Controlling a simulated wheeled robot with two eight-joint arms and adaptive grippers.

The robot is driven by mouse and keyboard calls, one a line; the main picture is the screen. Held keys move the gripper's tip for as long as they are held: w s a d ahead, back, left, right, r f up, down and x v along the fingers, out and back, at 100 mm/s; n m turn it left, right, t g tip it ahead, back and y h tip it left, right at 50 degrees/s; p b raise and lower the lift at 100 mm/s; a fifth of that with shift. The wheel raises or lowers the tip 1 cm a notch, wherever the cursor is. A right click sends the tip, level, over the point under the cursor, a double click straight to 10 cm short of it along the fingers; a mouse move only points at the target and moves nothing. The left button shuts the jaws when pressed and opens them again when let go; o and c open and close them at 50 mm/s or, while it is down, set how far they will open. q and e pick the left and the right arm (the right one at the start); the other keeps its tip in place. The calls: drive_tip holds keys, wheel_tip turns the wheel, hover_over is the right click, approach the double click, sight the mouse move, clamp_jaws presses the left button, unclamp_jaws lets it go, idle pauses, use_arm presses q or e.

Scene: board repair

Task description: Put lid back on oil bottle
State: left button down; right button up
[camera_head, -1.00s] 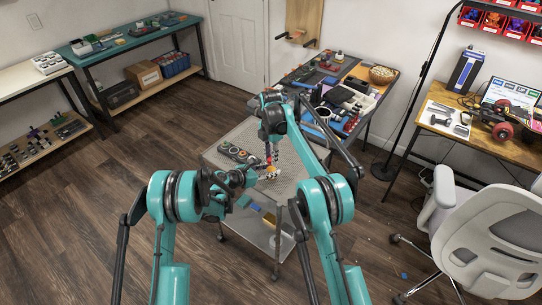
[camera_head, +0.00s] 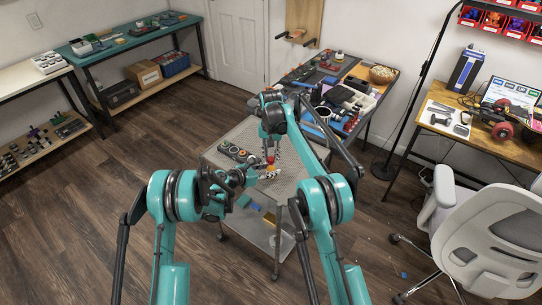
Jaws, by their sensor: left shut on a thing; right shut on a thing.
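The oil bottle (camera_head: 270,168) is a small yellowish shape over the top of the perforated cart (camera_head: 228,135). The red lid (camera_head: 270,159) shows right above it. Whether the lid is seated on the bottle or just held against it is too small to tell. My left gripper (camera_head: 264,173) comes in from the left at the bottle's height and is shut on the bottle. My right gripper (camera_head: 272,153) points down from above and is shut on the lid. The fingers hide part of both things.
A dark tray with round parts (camera_head: 238,153) lies on the cart's left side. The cart's lower shelf holds flat coloured pieces (camera_head: 268,217). A cluttered workbench (camera_head: 345,95) stands behind to the right. An office chair (camera_head: 485,240) is at the right.

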drive_tip(key=m, duration=0.7)
drive_tip(key=shift+m, duration=0.3)
drive_tip(key=m, duration=0.4)
drive_tip(key=shift+m, duration=0.4)
drive_tip(key=m, duration=0.4)
drive_tip(key=shift+m, duration=0.4)
drive_tip(key=m, duration=0.6)
drive_tip(key=o, duration=0.7)
drive_tip(key=shift+c, duration=0.2)
drive_tip(key=shift+r, duration=0.1)
drive_tip(key=shift+r, duration=2.15)
